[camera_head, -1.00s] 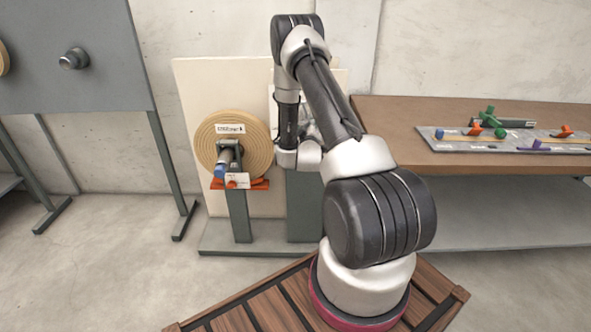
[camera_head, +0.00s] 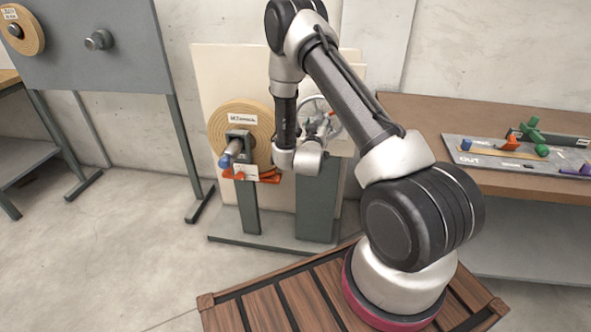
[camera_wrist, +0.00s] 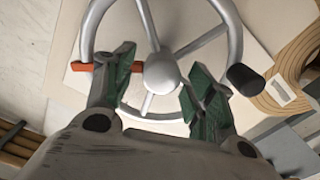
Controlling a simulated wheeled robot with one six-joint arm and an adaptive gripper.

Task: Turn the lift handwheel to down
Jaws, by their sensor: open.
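The lift handwheel (camera_wrist: 162,72) is a silver spoked wheel that fills the upper part of the wrist view. It has a round hub, a dark knob (camera_wrist: 246,79) at its right and a red-orange bar (camera_wrist: 108,67) at its left. In the head view the handwheel (camera_head: 334,112) shows partly, behind my arm. My gripper (camera_wrist: 162,85) is open, with its green fingers spread to either side of the hub. I cannot tell whether either finger touches the wheel. In the head view the gripper is hidden behind my arm.
A tan roll (camera_head: 226,112) sits on the winder to the left of the handwheel, above a red-orange piece (camera_head: 265,176). A brown bench (camera_head: 425,112) with a grey board (camera_head: 465,148) stands at the right. A grey panel (camera_head: 75,75) stands at the left.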

